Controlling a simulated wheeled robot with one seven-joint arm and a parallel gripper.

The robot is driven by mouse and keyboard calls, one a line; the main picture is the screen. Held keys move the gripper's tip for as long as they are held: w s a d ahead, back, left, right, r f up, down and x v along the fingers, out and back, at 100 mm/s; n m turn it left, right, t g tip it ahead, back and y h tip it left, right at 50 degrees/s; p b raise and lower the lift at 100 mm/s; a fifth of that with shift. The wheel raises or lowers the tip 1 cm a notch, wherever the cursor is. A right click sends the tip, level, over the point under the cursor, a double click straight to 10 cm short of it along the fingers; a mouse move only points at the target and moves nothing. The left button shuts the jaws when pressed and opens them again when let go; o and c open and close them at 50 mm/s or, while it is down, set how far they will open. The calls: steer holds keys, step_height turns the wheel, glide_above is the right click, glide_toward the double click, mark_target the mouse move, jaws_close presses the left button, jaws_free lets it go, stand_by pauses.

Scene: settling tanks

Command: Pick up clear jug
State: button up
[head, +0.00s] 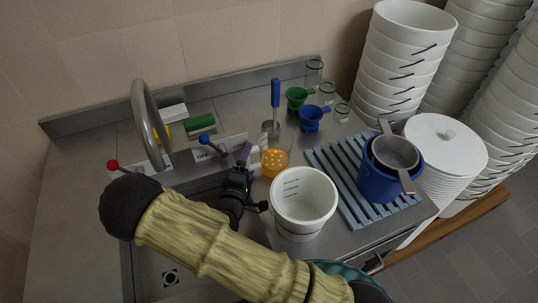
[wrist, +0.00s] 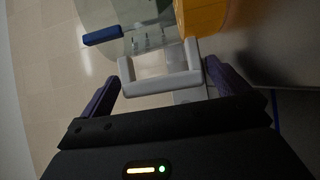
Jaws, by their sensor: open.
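The clear jug (head: 284,139) is see-through and stands on the steel counter, partly hidden behind an orange perforated piece (head: 275,163). In the wrist view the clear jug (wrist: 135,42) fills the upper middle, with its pale grey handle (wrist: 160,84) toward me. My gripper (head: 245,153) is at the left of the jug in the head view. In the wrist view my gripper (wrist: 163,88) has its purple fingers apart, one on each side of the handle. The jaws are open; I cannot tell whether either finger touches the handle.
A white bucket (head: 303,203) stands close, right of my gripper. A blue-handled tool (head: 275,93) rises behind the jug. Green (head: 296,97) and blue (head: 312,117) funnels and glass jars stand behind. A tap (head: 150,120) arches at left.

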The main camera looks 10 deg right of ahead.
steer(key=x, duration=0.3)
steer(key=shift+w+f+p, duration=0.1)
steer(key=shift+w+p, duration=0.15)
steer(key=shift+p, duration=0.05)
steer(key=shift+s+a, duration=0.1)
steer(key=shift+s, duration=0.15)
steer(key=shift+w, duration=0.1)
steer(key=c, duration=0.9)
steer(key=shift+c, duration=0.2)
step_height(320, 180, up, 18)
steer(key=shift+b, duration=0.35)
